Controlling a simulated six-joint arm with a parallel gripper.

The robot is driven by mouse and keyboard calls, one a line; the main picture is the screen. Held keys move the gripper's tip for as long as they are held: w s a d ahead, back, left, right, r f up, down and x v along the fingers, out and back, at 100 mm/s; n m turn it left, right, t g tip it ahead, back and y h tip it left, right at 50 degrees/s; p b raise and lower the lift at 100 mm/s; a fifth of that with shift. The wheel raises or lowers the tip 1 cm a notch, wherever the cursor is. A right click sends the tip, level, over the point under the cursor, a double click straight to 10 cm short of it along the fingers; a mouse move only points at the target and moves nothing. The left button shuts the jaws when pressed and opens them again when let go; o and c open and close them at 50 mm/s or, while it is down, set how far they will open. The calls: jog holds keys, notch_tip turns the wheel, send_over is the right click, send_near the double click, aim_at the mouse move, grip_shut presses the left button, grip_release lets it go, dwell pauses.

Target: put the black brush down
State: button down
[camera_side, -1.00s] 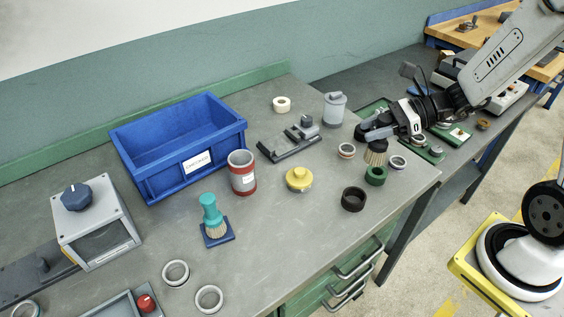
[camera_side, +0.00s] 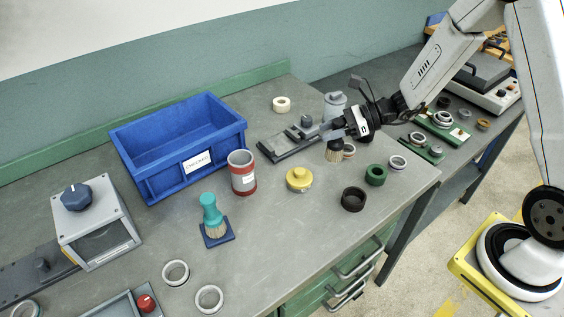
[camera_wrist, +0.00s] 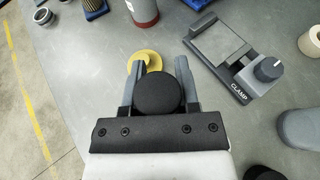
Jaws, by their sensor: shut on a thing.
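My gripper (camera_side: 338,130) is shut on the black brush, whose tan bristles (camera_side: 333,154) hang downward in the side view. The brush is held near the grey clamp and the grey lidded canister; whether the bristles touch the table is unclear. In the wrist view the round black top of the brush (camera_wrist: 157,92) sits between the two fingers (camera_wrist: 160,85). The fingers hide most of the handle in the side view.
The clamp (camera_side: 290,142) and canister (camera_side: 335,104) stand close by. A yellow knob-topped piece (camera_side: 299,179), black ring (camera_side: 353,199) and green ring (camera_side: 375,175) lie in front. A teal brush (camera_side: 209,212) stands on a blue pad. A blue bin (camera_side: 155,180) is at left.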

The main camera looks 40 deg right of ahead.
jog(key=shift+w+f, duration=0.65)
jog(key=shift+f, duration=0.05)
jog(key=shift+w+f, duration=0.15)
jog(key=shift+f, duration=0.8)
jog(key=shift+w+f, duration=0.1)
jog(key=shift+f, duration=0.8)
jog(key=shift+f, duration=0.1)
jog(key=shift+c, duration=1.7)
grip_release()
